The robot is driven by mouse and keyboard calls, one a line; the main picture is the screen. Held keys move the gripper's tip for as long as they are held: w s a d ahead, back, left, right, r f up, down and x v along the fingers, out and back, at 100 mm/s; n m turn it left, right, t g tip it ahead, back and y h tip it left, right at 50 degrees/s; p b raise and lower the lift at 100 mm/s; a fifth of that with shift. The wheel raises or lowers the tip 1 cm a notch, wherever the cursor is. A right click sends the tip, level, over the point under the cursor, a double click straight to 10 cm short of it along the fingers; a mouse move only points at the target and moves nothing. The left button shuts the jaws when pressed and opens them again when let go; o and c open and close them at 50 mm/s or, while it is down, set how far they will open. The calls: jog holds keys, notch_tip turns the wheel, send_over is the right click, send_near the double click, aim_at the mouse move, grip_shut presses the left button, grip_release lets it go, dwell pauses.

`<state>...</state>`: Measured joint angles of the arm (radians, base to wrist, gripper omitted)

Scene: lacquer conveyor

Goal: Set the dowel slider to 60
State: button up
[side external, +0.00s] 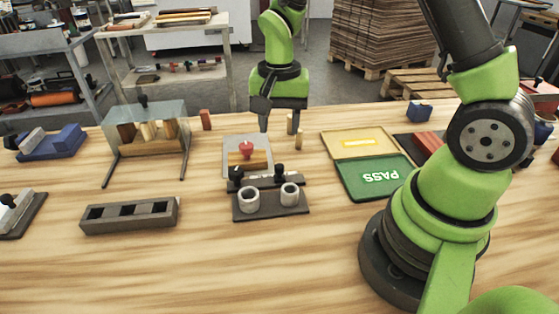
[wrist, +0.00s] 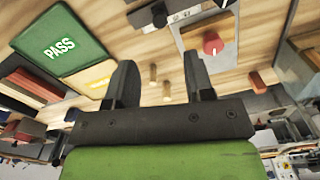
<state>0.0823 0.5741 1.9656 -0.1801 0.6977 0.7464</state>
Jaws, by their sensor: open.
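A pale plate (side external: 231,150) near the table's middle carries a wooden piece (side external: 249,159) with a red knob (side external: 246,148); I take this to be the dowel slider. No scale or number is legible on it. The red knob also shows in the wrist view (wrist: 212,43), on its plate, right of my gripper. My gripper (side external: 281,122) points down behind and slightly right of the plate, apart from the knob. In the wrist view my gripper (wrist: 160,70) has its fingers wide apart and holds nothing.
A dark fixture with two pale cups (side external: 249,199) stands in front of the plate. A green PASS panel (side external: 380,180) and yellow panel (side external: 345,151) lie to the right. A clear-covered rack (side external: 145,113) and a grey slotted block (side external: 130,216) are left. The front table is clear.

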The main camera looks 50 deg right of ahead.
aim_at(279, 166)
notch_tip(279, 166, down, 10)
jog(key=shift+r, duration=0.1)
dwell(0.4)
jog(key=shift+c, duration=0.2)
